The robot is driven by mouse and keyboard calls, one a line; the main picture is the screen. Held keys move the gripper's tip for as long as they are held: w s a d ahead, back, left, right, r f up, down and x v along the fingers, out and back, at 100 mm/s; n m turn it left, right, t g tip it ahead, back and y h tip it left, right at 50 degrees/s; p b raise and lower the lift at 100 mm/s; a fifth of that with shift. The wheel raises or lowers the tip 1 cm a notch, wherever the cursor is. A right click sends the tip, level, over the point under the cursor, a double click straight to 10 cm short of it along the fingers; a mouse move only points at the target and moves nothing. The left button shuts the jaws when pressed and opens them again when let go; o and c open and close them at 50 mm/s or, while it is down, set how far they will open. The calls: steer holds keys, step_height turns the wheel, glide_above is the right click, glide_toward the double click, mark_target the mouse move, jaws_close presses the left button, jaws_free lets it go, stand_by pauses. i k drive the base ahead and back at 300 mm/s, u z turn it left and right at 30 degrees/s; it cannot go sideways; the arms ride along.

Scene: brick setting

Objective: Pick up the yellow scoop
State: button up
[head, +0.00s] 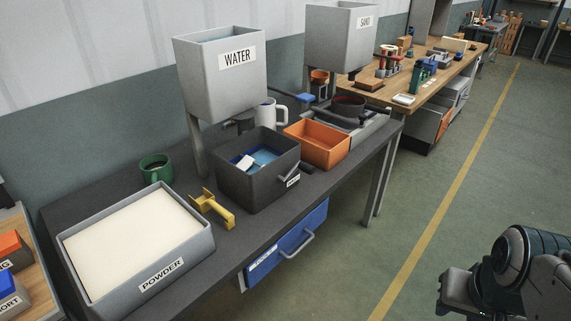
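The yellow scoop (221,212) lies on the dark workbench (262,222), between the grey powder bin (185,259) and the dark grey box (258,192). It is apart from my arm, and nothing covers it. Its handle points toward the bench's front edge. My gripper (458,291) seems to be the dark part at the lower right, over the floor and well away from the bench. Its fingers cannot be made out.
A green mug (156,170) stands behind the powder bin. An orange tray (317,146) sits right of the dark box. The water hopper (219,76) stands above the bench's back. A blue drawer (288,243) is under the front edge. The floor (350,262) in front is clear.

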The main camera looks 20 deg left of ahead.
mark_target(202, 205)
steer(key=u, duration=0.25)
steer(key=i, duration=1.2)
steer(key=u, duration=1.2)
steer(key=i, duration=0.55)
steer(key=u, duration=0.45)
